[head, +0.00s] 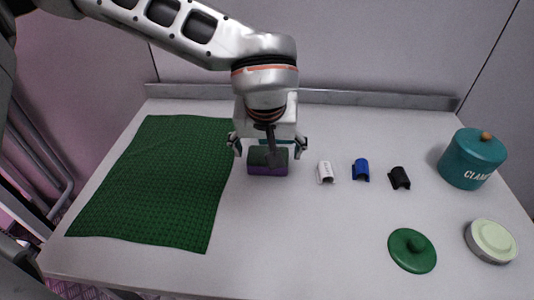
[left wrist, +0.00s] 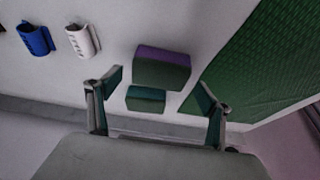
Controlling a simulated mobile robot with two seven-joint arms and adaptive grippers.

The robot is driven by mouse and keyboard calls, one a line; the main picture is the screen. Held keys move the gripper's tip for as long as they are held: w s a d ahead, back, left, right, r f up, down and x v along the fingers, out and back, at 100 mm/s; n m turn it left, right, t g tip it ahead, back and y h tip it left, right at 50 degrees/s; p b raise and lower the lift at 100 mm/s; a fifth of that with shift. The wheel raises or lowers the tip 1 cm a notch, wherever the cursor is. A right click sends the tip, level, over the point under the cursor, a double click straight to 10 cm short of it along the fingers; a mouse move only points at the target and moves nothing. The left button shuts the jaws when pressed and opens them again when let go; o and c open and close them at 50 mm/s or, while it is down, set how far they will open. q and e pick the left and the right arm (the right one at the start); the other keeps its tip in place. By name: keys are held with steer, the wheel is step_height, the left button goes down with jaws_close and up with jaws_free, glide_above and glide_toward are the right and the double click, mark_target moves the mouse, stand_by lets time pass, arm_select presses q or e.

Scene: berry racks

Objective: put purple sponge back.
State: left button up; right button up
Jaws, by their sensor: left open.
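The purple sponge (head: 268,170) lies on the table just right of the green mat; its top is dark green and its lower part purple. It also shows in the left wrist view (left wrist: 162,68). A smaller teal-green block (left wrist: 146,98) sits close beside it in that view; in the head view my gripper hides it. My left gripper (head: 268,148) is open, pointing down over these blocks, with a finger to each side. In the left wrist view the gripper (left wrist: 160,82) has no visible grip on either block. My right gripper is not in view.
A green mat (head: 155,185) covers the table's left side. White (head: 325,172), blue (head: 361,170) and black (head: 400,178) clips stand to the right. Farther right are a teal canister (head: 472,160), a green lid (head: 412,250) and a pale-topped round container (head: 491,241). The front middle is clear.

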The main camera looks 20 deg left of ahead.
arm_select(q)
steer(key=p+v, duration=0.1)
steer(key=v, duration=0.8)
steer(key=shift+p, duration=0.4)
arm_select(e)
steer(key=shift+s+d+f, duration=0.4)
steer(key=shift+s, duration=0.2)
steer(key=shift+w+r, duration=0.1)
